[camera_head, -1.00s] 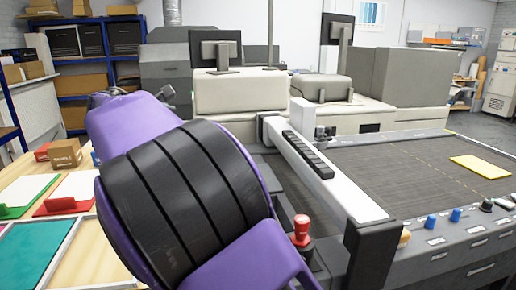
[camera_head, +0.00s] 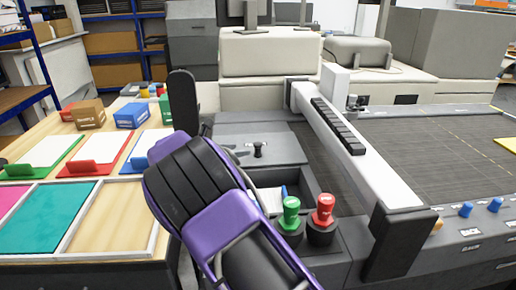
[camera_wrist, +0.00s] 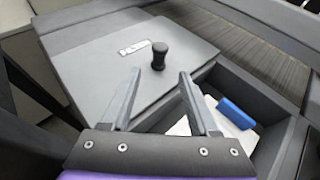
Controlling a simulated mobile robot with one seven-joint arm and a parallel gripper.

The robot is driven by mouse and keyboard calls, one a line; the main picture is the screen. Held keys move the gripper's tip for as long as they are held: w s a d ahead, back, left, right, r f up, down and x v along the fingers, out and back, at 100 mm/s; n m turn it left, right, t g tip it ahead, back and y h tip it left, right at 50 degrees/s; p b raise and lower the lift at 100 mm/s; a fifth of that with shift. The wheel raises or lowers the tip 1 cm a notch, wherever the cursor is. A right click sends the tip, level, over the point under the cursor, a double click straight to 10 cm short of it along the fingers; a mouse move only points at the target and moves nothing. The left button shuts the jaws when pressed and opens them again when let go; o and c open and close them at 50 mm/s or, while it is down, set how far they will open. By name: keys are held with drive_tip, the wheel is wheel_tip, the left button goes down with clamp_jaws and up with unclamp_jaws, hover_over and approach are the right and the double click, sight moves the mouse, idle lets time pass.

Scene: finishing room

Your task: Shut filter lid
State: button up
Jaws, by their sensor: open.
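The filter lid (camera_head: 240,150) is a flat grey panel with a black knob (camera_head: 258,150) standing up from it. In the wrist view the lid (camera_wrist: 95,65) has a small white label, and its knob (camera_wrist: 159,55) shows between and beyond the fingertips. The lid lies beside an open compartment (camera_wrist: 262,110) that holds white material and a blue object (camera_wrist: 236,113). My gripper (camera_wrist: 160,73) is open and empty, with its two fingers spread and pointing towards the knob. In the head view my purple arm hides the gripper.
Green (camera_head: 290,210) and red (camera_head: 322,212) knobbed handles stand close to the right of my arm. A white beam (camera_head: 362,160) crosses the dark bed (camera_head: 430,140) to the right. A wooden table (camera_head: 112,230) with coloured trays is at left.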

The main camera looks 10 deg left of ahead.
sight(258, 148)
drive_tip(key=x, duration=1.2)
drive_tip(key=shift+a, duration=0.1)
drive_tip(key=shift+c, duration=0.2)
clamp_jaws()
idle(0.8)
